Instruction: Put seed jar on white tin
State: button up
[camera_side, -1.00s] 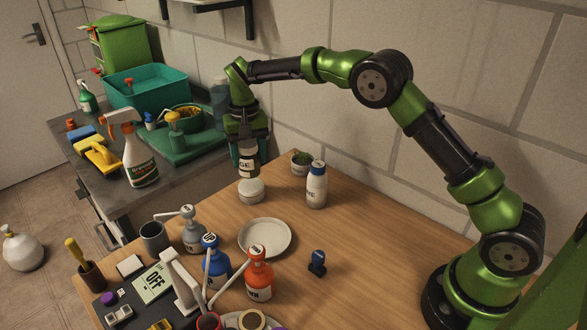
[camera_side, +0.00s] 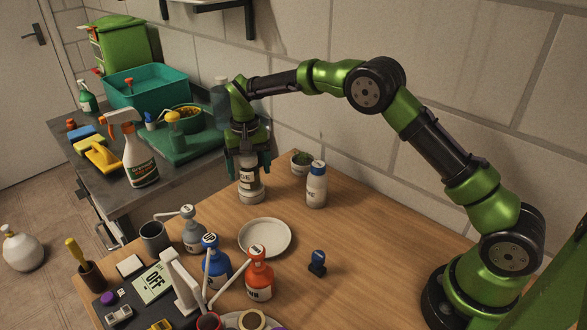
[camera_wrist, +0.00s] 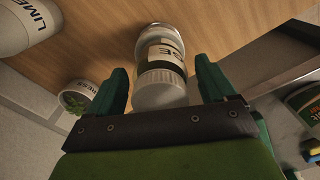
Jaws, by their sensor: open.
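The seed jar (camera_side: 246,182), with a pale label and dark lettering, stands upright on the white tin (camera_side: 251,196) at the back left of the wooden table. In the wrist view the jar (camera_wrist: 161,66) shows its white ribbed lid towards me, with part of the tin (camera_wrist: 158,32) beyond it. My gripper (camera_side: 248,165) is open just above and around the jar's upper part. In the wrist view its two green fingers (camera_wrist: 162,72) stand on either side of the jar, with gaps visible. The jar's top is hidden by my gripper in the side view.
A white blue-capped bottle (camera_side: 316,186) and a small green-filled pot (camera_side: 301,163) stand right of the tin. A white plate (camera_side: 265,237) lies in front, with pump bottles (camera_side: 259,275) nearer. The table's right part is mostly clear.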

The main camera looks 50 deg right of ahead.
jog(key=shift+r, duration=0.15)
notch_tip(320, 180, up, 12)
jog(key=shift+f, duration=0.1)
jog(key=s+d+r+n+t+y, duration=0.1)
jog(key=s+r+t, duration=0.1)
jog(key=s+r, duration=0.5)
jog(key=s+d+r+t, duration=0.2)
jog(key=s+r, duration=0.2)
jog(key=s, duration=0.5)
jog(key=s+f+t+y, duration=0.1)
jog(key=s+f+t, duration=0.2)
jog(key=s, duration=1.3)
notch_tip(320, 180, down, 3)
jog(key=shift+a+r, duration=0.15)
jog(key=shift+a, duration=0.05)
